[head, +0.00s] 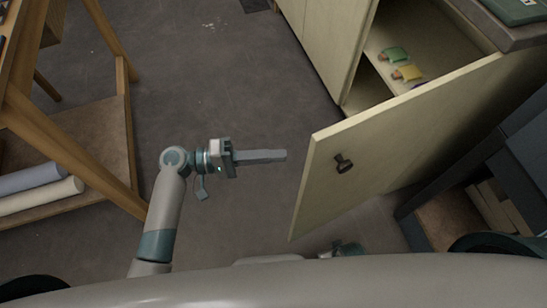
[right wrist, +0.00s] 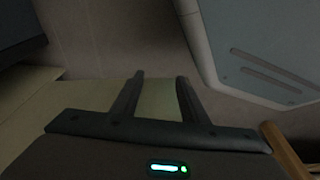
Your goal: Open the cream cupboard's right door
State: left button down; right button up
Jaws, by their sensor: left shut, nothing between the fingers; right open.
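The cream cupboard (head: 318,40) stands at the top right in the head view. Its right door (head: 400,140) is swung wide open toward me, with a dark knob (head: 343,163) on its face. Small bottles, green (head: 394,54) and yellow (head: 408,73), lie on the shelf inside. My left gripper (head: 284,156) is shut and empty, with floor between its tip and the door's free edge. My right gripper (right wrist: 158,85) is open in the right wrist view, with a pale cream surface beyond its fingers. I cannot tell whether it touches that surface.
A wooden frame (head: 70,150) with rolls (head: 40,195) on its low board stands at the left. A dark grey unit (head: 525,150) stands at the right, close to the door. The floor (head: 215,70) between the wooden frame and the cupboard is clear.

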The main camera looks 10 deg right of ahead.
pick_arm(q)
jog(key=s+a+b, duration=0.1)
jog(key=a, duration=0.8)
jog(key=shift+s, duration=0.2)
pick_arm(e)
jog(key=shift+w+r, duration=0.2)
jog(key=shift+r, duration=0.5)
jog(key=shift+w+r, duration=0.25)
jog(key=shift+r, duration=0.45)
jog(key=shift+w+r, duration=0.2)
jog(key=shift+r, duration=0.5)
pick_arm(q)
jog(key=shift+f, duration=0.1)
